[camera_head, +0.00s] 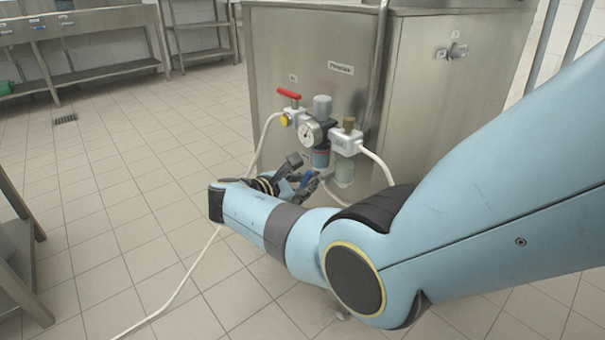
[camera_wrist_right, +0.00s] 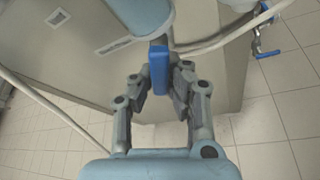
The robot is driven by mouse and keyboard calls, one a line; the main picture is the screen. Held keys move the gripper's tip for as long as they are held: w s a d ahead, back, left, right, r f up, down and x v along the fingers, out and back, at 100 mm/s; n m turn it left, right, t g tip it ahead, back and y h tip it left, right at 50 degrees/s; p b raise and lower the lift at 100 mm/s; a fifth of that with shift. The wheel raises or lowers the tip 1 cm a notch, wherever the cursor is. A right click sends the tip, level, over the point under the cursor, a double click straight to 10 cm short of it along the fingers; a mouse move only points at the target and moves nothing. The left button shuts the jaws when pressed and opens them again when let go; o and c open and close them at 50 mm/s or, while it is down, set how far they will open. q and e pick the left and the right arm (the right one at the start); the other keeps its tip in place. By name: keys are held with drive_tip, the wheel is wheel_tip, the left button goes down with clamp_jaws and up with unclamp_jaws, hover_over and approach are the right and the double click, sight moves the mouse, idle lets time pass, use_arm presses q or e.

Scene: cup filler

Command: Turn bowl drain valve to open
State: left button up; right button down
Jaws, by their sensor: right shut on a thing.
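The right gripper (camera_head: 304,174) reaches under the regulator unit on the steel cabinet's front. In the right wrist view its two fingers (camera_wrist_right: 160,92) are shut on a blue lever (camera_wrist_right: 159,66), one finger on each side. I take this lever to be the bowl drain valve's handle; part of it shows blue in the head view (camera_head: 309,180). A bowl (camera_head: 320,158) hangs under the gauge just above the gripper. The valve body is mostly hidden by the fingers and bowl, so its turn angle is unclear. My left gripper is not in view.
A round gauge (camera_head: 310,133), a red handle (camera_head: 289,94) and a second, clear bowl (camera_head: 344,171) sit close by on the cabinet (camera_head: 420,110). White hoses (camera_head: 380,166) run from both sides. Another blue-handled valve (camera_wrist_right: 267,53) shows at the wrist view's upper right.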

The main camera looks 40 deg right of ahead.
drive_tip(key=shift+s+f+n+g, duration=0.15)
drive_tip(key=shift+s+n+g, duration=0.2)
drive_tip(key=shift+n+g, duration=0.4)
drive_tip(key=shift+s+f+n+g, duration=0.1)
drive_tip(key=shift+s+n+g, duration=0.25)
drive_tip(key=shift+n, duration=0.5)
drive_tip(key=shift+s, duration=0.1)
drive_tip(key=c, duration=1.3)
unclamp_jaws()
drive_tip(key=v, duration=0.7)
drive_tip(key=shift+a, duration=0.25)
drive_tip(key=shift+p, duration=0.3)
